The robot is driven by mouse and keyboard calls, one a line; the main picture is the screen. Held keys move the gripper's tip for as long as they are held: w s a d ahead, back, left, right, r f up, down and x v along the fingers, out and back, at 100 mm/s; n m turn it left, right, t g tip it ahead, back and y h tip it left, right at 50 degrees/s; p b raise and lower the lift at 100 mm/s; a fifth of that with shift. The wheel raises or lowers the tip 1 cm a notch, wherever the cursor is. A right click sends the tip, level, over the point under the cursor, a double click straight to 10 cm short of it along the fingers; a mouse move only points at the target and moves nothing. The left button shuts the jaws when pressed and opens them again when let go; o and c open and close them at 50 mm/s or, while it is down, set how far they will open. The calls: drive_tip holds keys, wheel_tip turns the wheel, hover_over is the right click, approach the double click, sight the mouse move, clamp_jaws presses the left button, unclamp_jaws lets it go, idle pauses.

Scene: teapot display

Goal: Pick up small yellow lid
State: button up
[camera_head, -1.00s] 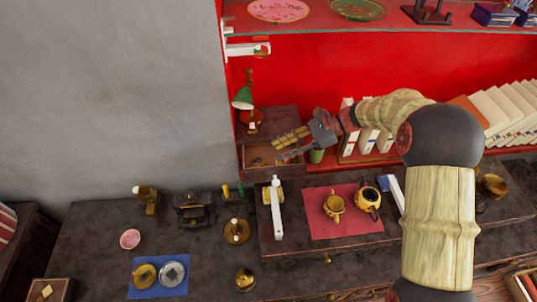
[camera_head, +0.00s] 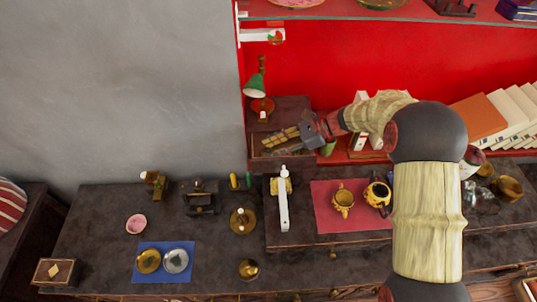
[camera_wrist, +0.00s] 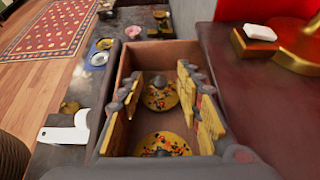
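Two round yellow lids with colourful spots and dark knobs lie in an open wooden box in the wrist view. One lid (camera_wrist: 160,95) is farther off and the other lid (camera_wrist: 165,145) is nearer; I cannot tell for certain which is smaller. My gripper (camera_wrist: 160,105) is open, its yellow jointed fingers on either side of the lids, apart from them. In the head view my gripper (camera_head: 283,139) hangs over the box (camera_head: 258,153), and the lids cannot be made out there.
The box walls (camera_wrist: 208,78) stand close around the fingers. A green lamp (camera_head: 255,85) stands behind the box. A white-handled object (camera_head: 283,205) and a red mat (camera_head: 325,217) with two yellow pots lie in front. A blue mat (camera_head: 140,270) holds two round dishes.

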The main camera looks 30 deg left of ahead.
drive_tip(key=shift+c, duration=0.8)
drive_tip(key=c, duration=0.7)
clamp_jaws()
drive_tip(key=shift+s, duration=0.1)
